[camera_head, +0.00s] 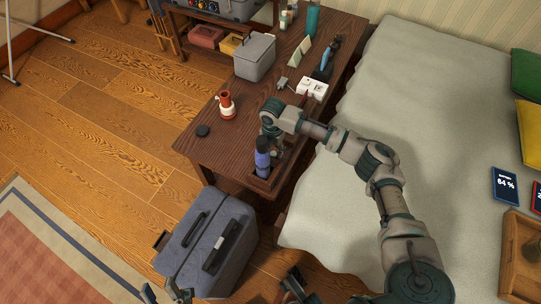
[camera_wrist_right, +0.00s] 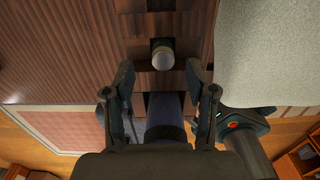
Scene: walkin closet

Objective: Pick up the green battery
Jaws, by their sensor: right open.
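A small cylinder with a pale top and a greenish side stands in a dark square slot in the right wrist view; it looks like the green battery (camera_wrist_right: 162,57). It lies ahead of my right gripper (camera_wrist_right: 160,74), centred between the fingertips and not held. My right gripper is open and points down over the near end of the wooden table in the head view (camera_head: 272,148). A blue cylinder (camera_head: 262,156) stands beside it there, hiding part of the slots. My left gripper (camera_head: 164,293) is at the bottom edge, its tips apart, mostly cut off.
A bed (camera_head: 440,130) is at right.

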